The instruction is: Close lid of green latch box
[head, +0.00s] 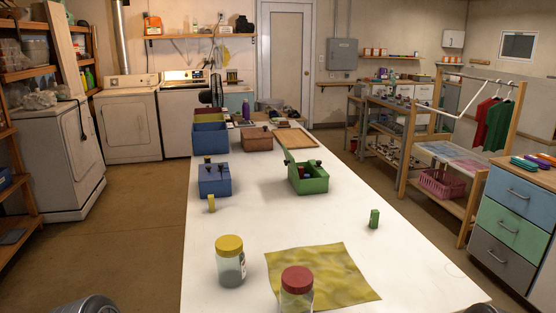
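The green latch box (312,186) stands on the white table, right of the blue box. Its top is open, and small dark and coloured items show inside. Small dark pieces, perhaps latches, show at the box's upper rim.
On the white table (262,215) a blue box (215,183) stands left of the green box. A brown box (257,139) stands behind.

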